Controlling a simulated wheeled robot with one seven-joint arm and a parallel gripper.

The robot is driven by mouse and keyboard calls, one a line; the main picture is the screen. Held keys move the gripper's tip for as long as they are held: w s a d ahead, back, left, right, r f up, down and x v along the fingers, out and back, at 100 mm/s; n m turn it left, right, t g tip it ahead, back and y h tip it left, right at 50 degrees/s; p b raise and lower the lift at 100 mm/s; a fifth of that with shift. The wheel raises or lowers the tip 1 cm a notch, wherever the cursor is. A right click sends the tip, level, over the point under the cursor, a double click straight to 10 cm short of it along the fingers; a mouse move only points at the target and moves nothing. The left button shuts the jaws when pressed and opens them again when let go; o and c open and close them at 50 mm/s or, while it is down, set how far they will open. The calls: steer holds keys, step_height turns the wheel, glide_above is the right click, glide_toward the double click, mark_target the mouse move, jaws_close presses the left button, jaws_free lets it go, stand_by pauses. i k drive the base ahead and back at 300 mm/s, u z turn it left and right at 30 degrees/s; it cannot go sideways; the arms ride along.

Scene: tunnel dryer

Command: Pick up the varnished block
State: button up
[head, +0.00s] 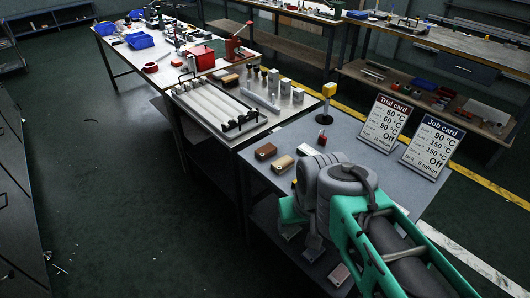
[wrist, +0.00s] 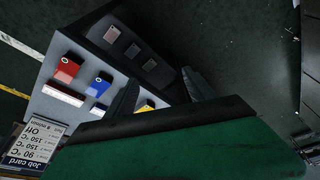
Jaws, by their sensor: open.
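In the head view a glossy-looking brown block (head: 265,151) lies on the grey near table, with a paler tan block (head: 283,164) beside it. I cannot tell for sure which is varnished. My gripper is mostly hidden behind my own arm in the head view. In the wrist view my gripper (wrist: 160,96) is open, its two dark fingers apart, with nothing held. A yellow piece (wrist: 147,105) shows past the fingers, partly hidden. A red piece (wrist: 68,66) and a blue piece (wrist: 99,84) lie on the grey surface to the left. Neither brown nor tan block is recognisable there.
The Trial card (head: 385,122) and Job card (head: 432,148) stand at the table's right side. A yellow-topped post (head: 328,98) and a small red item (head: 322,138) stand behind the blocks. A roller frame (head: 215,105) and several upright cylinders occupy the adjoining table.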

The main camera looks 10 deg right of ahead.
mark_target(263, 153)
steer(key=k, duration=0.5)
steer(key=u, duration=1.1)
steer(key=i, duration=0.75)
steer(key=u, duration=0.65)
steer(key=i, duration=0.9)
steer(key=z, duration=0.65)
steer(key=i, duration=0.5)
steer(key=z, duration=0.35)
